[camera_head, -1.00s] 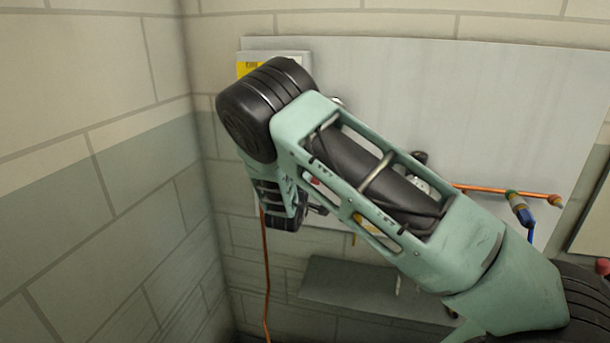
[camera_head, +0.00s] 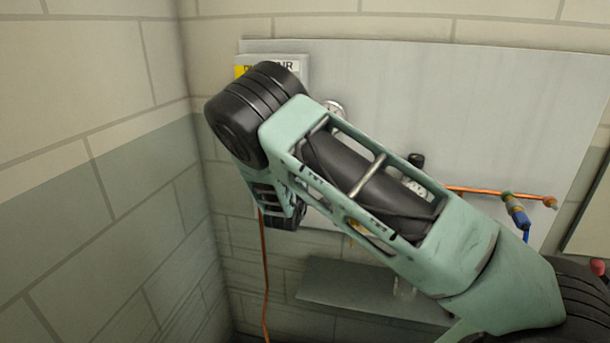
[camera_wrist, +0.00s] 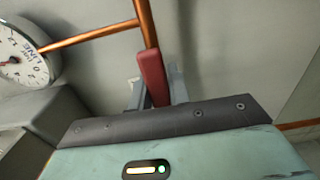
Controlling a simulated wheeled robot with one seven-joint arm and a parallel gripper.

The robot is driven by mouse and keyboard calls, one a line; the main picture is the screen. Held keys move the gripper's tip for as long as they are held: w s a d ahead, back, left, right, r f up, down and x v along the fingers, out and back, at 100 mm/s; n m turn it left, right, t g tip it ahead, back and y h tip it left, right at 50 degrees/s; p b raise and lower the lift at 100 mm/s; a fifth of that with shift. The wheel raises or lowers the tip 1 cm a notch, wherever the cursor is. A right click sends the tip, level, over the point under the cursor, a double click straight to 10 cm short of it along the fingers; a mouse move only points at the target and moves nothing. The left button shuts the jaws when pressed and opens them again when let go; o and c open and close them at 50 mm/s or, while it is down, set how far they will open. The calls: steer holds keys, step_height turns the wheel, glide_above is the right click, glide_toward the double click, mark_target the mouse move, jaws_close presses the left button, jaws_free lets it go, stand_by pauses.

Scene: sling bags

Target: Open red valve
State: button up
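The red valve handle (camera_wrist: 153,78) shows in the wrist view as a long red lever below a copper pipe (camera_wrist: 147,22). My gripper (camera_wrist: 158,90) has grey fingers seen on both sides of the lever. Whether the fingers press on the lever or only stand around it cannot be told. The lower ends of the fingers and of the lever are hidden behind my dark gripper body. In the head view my arm hides the gripper and the red handle.
A round pressure gauge (camera_wrist: 18,60) is close on the left in the wrist view. In the head view, a grey wall panel (camera_head: 480,100) carries a copper pipe with a blue-and-yellow valve (camera_head: 517,211). A grey shelf (camera_head: 350,285) is below. A block wall stands at left.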

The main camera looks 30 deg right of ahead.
steer(key=o, duration=0.4)
steer(key=shift+c, duration=0.2)
steer(key=b+v, duration=0.5)
steer(key=v, duration=1.2)
steer(key=shift+a, duration=0.2)
steer(key=shift+s+r, duration=0.1)
